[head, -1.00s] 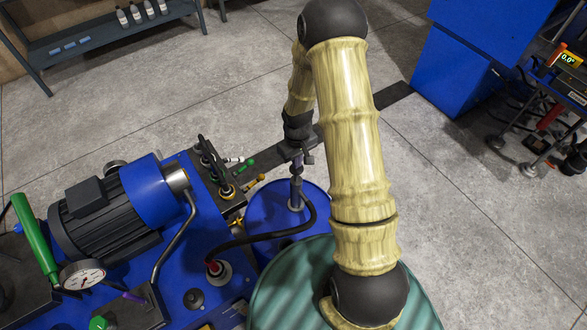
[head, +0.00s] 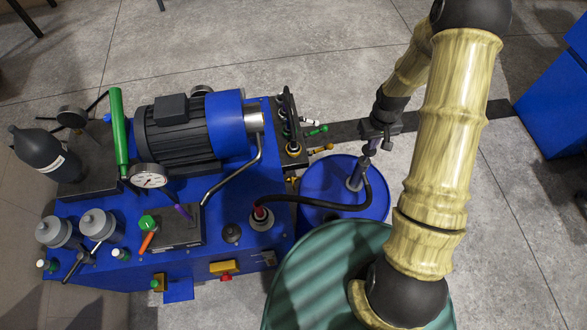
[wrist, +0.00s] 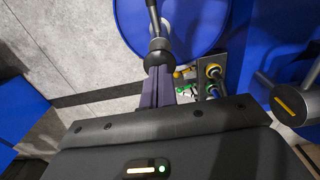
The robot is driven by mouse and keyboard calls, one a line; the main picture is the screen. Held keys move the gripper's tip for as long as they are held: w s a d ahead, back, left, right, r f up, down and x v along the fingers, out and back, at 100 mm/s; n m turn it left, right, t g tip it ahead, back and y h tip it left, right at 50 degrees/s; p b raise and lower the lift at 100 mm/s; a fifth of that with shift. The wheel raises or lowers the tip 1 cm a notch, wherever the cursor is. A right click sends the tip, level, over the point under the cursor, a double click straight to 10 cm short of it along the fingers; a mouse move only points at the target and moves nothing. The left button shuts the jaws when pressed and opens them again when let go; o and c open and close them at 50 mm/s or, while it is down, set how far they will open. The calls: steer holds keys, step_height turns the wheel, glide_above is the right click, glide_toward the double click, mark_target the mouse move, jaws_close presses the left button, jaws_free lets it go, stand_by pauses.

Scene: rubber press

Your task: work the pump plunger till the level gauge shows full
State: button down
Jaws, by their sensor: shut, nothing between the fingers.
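The pump (head: 356,175) stands upright on the lid of the blue drum (head: 318,187), with a black hose (head: 300,200) running from it to the blue machine.
The blue machine (head: 262,180) with its motor (head: 183,125) and colored levers (head: 318,130) stands left of the drum. A green ribbed drum (head: 300,290) is in front. A blue cabinet (head: 560,110) is at the right. Open floor (head: 330,60) lies behind.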

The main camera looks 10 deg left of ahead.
mark_target(369, 152)
steer(key=shift+f, duration=0.1)
stand_by(0.4)
steer(key=shift+f+b, duration=2.55)
steer(key=shift+f, duration=0.75)
steer(key=shift+r+p, duration=2.55)
steer(key=shift+r, duration=0.9)
steer(key=shift+f, duration=0.15)
steer(key=shift+f+b, duration=2.5)
steer(key=shift+f, duration=0.75)
steer(key=shift+r+p, duration=2.45)
steer(key=shift+r, duration=0.95)
steer(key=shift+f, duration=0.15)
